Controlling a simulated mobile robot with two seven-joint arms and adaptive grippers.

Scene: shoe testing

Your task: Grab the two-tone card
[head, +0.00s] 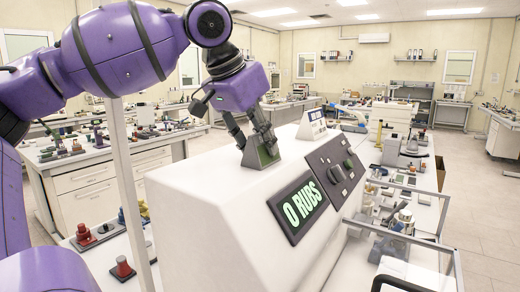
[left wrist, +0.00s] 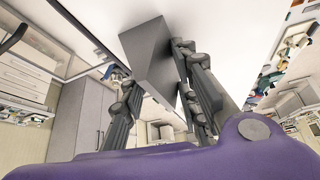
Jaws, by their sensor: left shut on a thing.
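My left gripper (head: 262,146) reaches down onto the top of a white machine. My right gripper is not in view.
A small white-and-blue stand (head: 313,123) is behind the wedge. Benches with clutter lie left and right; open floor (head: 490,210) is at right.

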